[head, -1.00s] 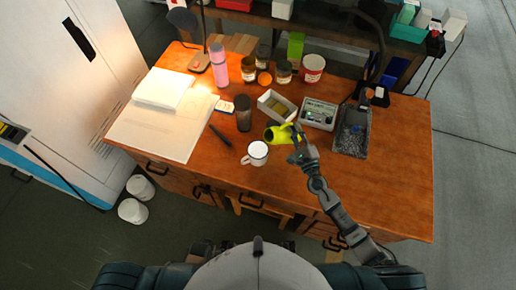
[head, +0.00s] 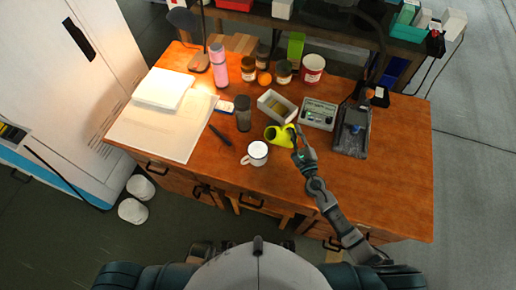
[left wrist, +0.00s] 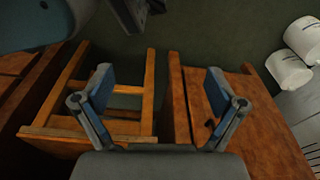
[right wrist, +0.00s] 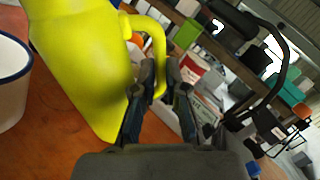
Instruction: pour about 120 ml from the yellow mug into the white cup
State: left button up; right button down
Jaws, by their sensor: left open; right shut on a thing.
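The yellow mug (head: 280,135) is held beside the white cup, to its upper right in the head view. It looks tilted, with its opening towards the left; its contents are not visible. My right gripper (head: 297,139) is shut on the mug's handle (right wrist: 158,60). The mug's body (right wrist: 85,60) fills the upper left of the right wrist view. The white cup (head: 257,154), with a dark rim, stands upright on the table; it also shows at the left of the right wrist view (right wrist: 10,90). My left gripper (left wrist: 158,95) is open and empty, away from both.
The wooden table (head: 370,195) is clear to the front right. A white box (head: 276,106), a grey instrument (head: 318,114) and a dark tray (head: 352,140) lie behind and right of the mug. A dark tumbler (head: 243,114) and a black pen-like object (head: 220,136) lie left.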

jog(key=m, duration=0.2)
jog(key=d+f+m+p, duration=0.1)
jog(key=m, duration=0.1)
jog(key=w+d+f+m+g, duration=0.1)
jog(key=m, duration=0.1)
jog(key=shift+w+d+h, duration=0.1)
jog(key=shift+d+h, duration=0.05)
jog(key=shift+h, duration=0.25)
pick_arm(q)
jog(key=shift+s+a+f, duration=0.15)
jog(key=shift+s+f, duration=0.65)
jog(key=shift+f, duration=0.05)
jog(key=shift+s+a+f, duration=0.15)
jog(key=shift+s+f, duration=0.6)
jog(key=shift+f, duration=0.05)
pick_arm(e)
jog(key=shift+d+f+m, duration=0.15)
jog(key=shift+f+m, duration=0.65)
jog(key=shift+m, duration=0.3)
